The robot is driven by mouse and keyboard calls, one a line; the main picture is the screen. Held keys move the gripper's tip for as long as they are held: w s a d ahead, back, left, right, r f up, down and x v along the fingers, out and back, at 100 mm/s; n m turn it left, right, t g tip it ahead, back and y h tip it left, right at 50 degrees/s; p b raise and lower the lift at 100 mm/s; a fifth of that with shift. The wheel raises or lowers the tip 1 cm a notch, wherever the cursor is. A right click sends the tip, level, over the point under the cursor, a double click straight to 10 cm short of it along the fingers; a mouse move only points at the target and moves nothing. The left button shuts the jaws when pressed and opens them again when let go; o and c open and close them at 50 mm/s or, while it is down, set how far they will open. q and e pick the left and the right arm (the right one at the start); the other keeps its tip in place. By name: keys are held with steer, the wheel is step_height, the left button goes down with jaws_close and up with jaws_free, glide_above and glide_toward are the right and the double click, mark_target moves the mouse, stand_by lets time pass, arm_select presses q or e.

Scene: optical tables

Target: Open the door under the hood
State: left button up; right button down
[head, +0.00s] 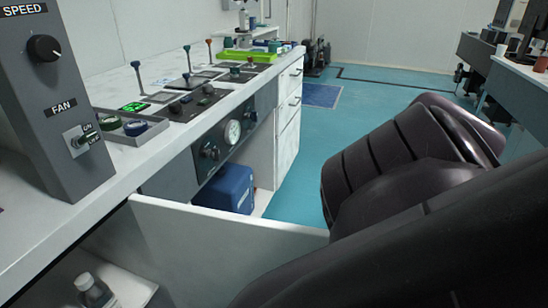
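The white door (230,243) under the hood counter stands open, swung out from the cabinet front. Its top edge runs from the counter to a dark arm link of mine, which hides its far end. Inside the open cabinet a clear bottle with a white cap (95,291) stands on a white shelf (130,287). Neither gripper shows, so I cannot see whether one touches the door.
A blue box (229,188) sits under the counter beyond the door, near white drawers (289,115). Teal floor (300,185) is open to the right of the drawers.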

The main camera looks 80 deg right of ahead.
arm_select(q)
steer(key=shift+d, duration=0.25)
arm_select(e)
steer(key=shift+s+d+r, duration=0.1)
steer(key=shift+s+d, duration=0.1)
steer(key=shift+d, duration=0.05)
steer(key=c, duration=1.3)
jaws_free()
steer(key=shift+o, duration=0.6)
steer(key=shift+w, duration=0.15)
arm_select(q)
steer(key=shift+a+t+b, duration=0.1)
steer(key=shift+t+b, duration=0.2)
steer(key=shift+b, duration=0.25)
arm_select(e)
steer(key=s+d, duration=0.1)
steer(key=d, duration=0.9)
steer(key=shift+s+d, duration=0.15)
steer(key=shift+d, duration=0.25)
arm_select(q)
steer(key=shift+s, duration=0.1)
